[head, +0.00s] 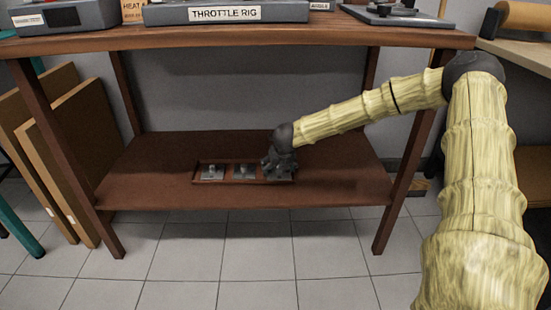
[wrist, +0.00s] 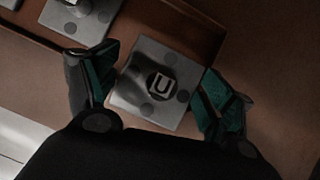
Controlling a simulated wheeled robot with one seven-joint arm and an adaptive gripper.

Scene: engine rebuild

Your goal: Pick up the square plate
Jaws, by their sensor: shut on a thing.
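The square plate (wrist: 143,104) is grey, with round dark spots and a dark knob (wrist: 161,83) marked "U" at its middle. In the wrist view it sits between the two fingers of my gripper (wrist: 155,88), which touch it from both sides. In the head view my gripper (head: 279,167) is at the right end of a shallow brown tray (head: 262,181) on the lower shelf and mostly hides this plate. I cannot tell whether the plate rests in the tray or is slightly raised.
Two similar plates, left (head: 212,174) and middle (head: 244,173), sit in the tray's other compartments. The lower shelf (head: 150,185) is otherwise clear. Table legs (head: 397,190) stand at both sides.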

